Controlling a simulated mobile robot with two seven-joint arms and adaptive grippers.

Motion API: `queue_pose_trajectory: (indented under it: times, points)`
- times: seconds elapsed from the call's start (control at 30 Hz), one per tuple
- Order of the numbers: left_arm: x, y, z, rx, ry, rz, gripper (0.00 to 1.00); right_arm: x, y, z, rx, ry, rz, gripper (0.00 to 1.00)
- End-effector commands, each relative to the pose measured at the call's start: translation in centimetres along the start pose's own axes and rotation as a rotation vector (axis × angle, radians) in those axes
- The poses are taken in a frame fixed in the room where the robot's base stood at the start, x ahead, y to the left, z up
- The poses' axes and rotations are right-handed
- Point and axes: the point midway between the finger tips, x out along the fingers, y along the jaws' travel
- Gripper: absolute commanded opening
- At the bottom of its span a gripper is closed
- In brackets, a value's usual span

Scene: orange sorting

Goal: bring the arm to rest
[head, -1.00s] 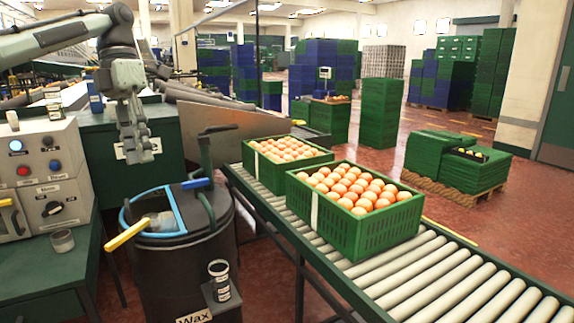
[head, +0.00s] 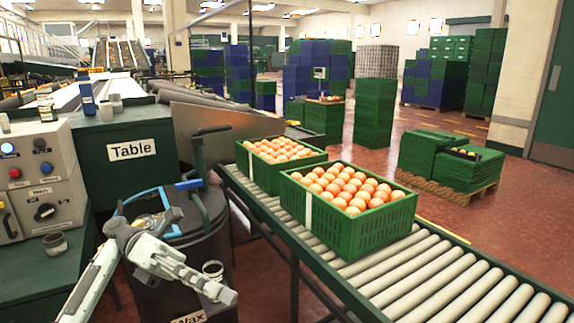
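My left arm comes in from the lower left, low in front of the dark wax drum (head: 207,248). My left gripper (head: 222,292) points right and slightly down, apart from the crates. No object shows in it, but its finger gap cannot be made out. The arm hides part of the drum's front and blue-edged opening. My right gripper is not in view. Two green crates full of oranges, a near one (head: 350,222) and a far one (head: 258,177), stand upright on the roller conveyor (head: 440,275).
A control box (head: 38,180) and a small grey cup (head: 55,244) stand on the green bench at left. Stacked green crates (head: 445,160) rest on a pallet at right. The front rollers are clear.

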Motion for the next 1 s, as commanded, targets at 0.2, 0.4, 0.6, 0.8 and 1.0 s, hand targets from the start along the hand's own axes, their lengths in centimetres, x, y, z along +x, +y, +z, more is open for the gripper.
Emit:
queue_pose_trajectory:
  times: [0.2, 0.4, 0.6, 0.8, 1.0]
  points:
    - [-0.9, 4.3, -0.1, 0.169, -0.059, 0.189, 0.38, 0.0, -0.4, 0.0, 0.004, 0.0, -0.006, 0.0]
    - [-3.1, 10.6, 0.3, 0.427, 0.009, 0.478, 0.38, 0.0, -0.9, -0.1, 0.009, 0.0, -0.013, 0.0]
    - [-9.2, 18.3, -0.1, 0.818, 0.311, 0.866, 0.38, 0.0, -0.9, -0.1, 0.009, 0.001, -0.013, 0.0]
    - [-20.7, 23.3, -0.9, 1.26, 1.054, 1.152, 0.38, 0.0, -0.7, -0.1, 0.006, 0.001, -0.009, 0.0]
    - [-30.9, 22.4, -0.5, 1.471, 1.942, 1.026, 0.38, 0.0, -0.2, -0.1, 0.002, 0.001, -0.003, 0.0]
